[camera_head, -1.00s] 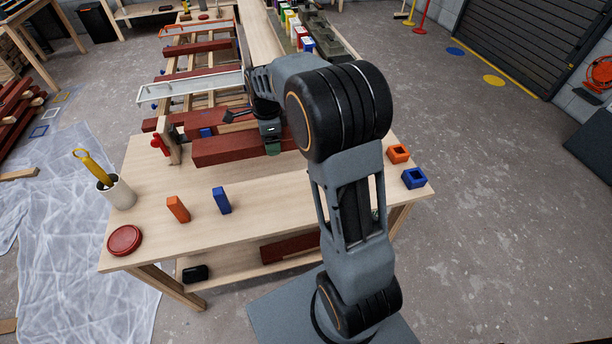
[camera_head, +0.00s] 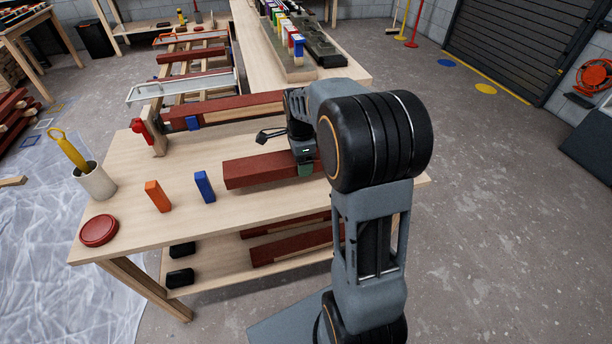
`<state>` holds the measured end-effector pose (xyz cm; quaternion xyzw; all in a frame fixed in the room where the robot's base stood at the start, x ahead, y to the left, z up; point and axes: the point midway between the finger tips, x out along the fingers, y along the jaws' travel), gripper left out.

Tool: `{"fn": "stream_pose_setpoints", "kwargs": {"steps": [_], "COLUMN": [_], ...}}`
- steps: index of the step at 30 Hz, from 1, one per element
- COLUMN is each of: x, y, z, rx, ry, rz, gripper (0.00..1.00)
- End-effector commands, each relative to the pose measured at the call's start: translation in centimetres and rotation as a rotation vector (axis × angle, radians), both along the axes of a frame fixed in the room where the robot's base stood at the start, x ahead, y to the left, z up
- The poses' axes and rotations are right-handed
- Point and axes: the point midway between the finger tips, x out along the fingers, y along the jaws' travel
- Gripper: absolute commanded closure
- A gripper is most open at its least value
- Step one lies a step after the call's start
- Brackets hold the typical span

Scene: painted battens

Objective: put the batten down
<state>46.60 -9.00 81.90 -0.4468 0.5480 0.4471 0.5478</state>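A dark red batten (camera_head: 258,170) lies crosswise at the right part of the worktable (camera_head: 130,215), its left end free and its right part behind my arm. My gripper (camera_head: 305,168) points down over the batten and is shut on it, with a green fingertip pad on the near side. I cannot tell whether the batten's underside touches the tabletop or hangs just above it. A second red batten (camera_head: 240,106) lies further back, near a wooden upright with a red knob (camera_head: 141,130).
An orange block (camera_head: 157,196) and a blue block (camera_head: 205,186) stand to the batten's left. A red round lid (camera_head: 99,230) and a white cup (camera_head: 96,181) with a yellow-handled tool are at the left edge. More red battens (camera_head: 290,243) lie on the lower shelf.

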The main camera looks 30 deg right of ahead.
Motion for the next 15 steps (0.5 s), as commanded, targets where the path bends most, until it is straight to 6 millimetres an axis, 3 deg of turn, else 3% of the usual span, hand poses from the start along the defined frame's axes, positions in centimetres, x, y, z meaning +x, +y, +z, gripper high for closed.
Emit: {"fn": "stream_pose_setpoints", "kwargs": {"steps": [11, 15], "x": [-0.2, -0.2], "y": [-0.4, -0.4], "z": [-3.8, -3.9], "rx": [0.000, -0.002], "ry": [-0.002, -0.003], "rz": [0.002, 0.001], "gripper": [0.72, 0.72]}}
